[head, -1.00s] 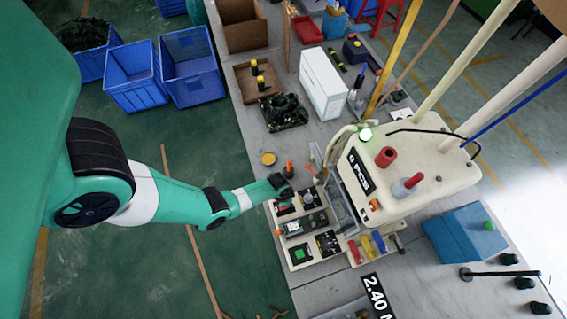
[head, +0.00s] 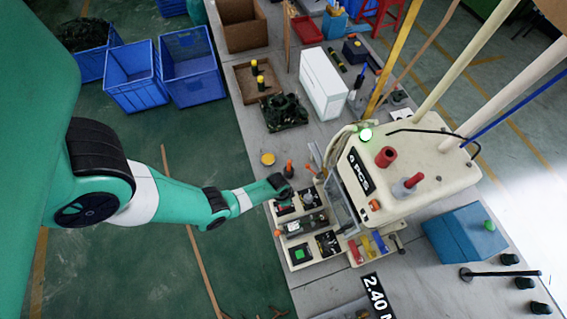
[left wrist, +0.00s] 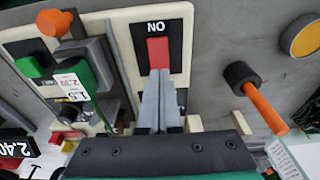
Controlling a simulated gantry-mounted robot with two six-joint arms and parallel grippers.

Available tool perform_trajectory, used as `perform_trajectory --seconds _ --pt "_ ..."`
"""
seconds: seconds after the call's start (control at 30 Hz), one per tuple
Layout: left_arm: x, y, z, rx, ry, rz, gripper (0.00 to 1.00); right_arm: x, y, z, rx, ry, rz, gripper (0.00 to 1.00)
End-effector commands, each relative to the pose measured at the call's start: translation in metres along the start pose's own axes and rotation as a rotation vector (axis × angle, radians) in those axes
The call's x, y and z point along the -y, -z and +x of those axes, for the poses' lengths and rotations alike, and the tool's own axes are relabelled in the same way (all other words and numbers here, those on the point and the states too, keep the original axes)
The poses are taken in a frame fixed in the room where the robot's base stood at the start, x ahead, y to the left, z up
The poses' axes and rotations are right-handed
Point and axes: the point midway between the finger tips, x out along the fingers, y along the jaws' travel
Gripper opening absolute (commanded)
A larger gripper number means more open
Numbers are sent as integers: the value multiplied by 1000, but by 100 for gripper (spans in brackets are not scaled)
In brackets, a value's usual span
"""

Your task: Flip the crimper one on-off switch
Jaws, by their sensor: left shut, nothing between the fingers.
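The on-off switch is a red rocker (left wrist: 158,52) on a black plate marked ON, which reads upside down in the left wrist view. It is set in the cream panel (left wrist: 120,22) of the crimper. My left gripper (left wrist: 159,75) is shut and empty. Its fingertips are right at the lower edge of the red rocker and overlap it in the picture; I cannot tell whether they press on it. In the head view my left gripper (head: 284,196) is over the upper left corner of the crimper's panel, and hides part of the switch. My right gripper is not in view.
An orange-handled tool (left wrist: 265,108) in a black holder stands right of the panel. A green-handled part (left wrist: 88,80) and an orange knob (left wrist: 54,22) are on the left. A yellow disc (head: 268,159) lies on the grey table (head: 240,120). The crimper's tall body (head: 420,160) stands right.

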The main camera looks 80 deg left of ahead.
Motion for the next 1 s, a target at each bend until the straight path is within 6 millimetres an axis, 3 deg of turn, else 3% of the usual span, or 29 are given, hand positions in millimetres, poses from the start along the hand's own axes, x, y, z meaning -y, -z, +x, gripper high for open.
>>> perform_trajectory --seconds 1.0 --pt "0 -1 7 0 0 0 0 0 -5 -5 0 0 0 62"
